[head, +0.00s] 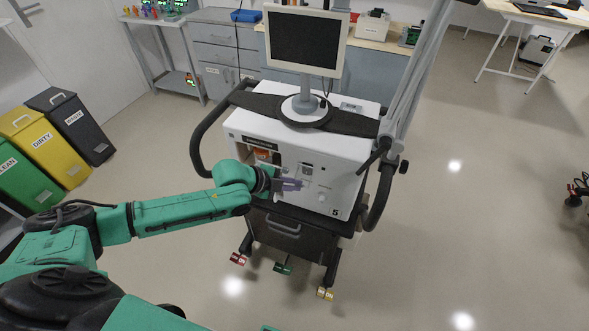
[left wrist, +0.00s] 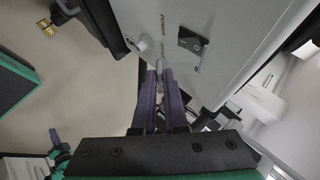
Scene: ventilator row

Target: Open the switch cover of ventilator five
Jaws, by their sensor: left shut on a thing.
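Ventilator five (head: 318,165) is a white cabinet on a dark cart, with a "5" at the lower right of its front. My left gripper (head: 292,184) reaches its front from the left, below a small dark switch area. In the left wrist view a black rocker switch (left wrist: 192,41) sits on the white panel beside the word POWER. The purple fingers (left wrist: 159,88) are shut on a small grey piece (left wrist: 158,69) at the panel, which looks like part of the switch cover. The rest of the cover is hard to make out. My right gripper is out of view.
A monitor (head: 305,42) stands on top of the ventilator. A black side handle (head: 203,138) curves out near my left arm. Bins stand at the far left, with a yellow one (head: 48,145) in the middle.

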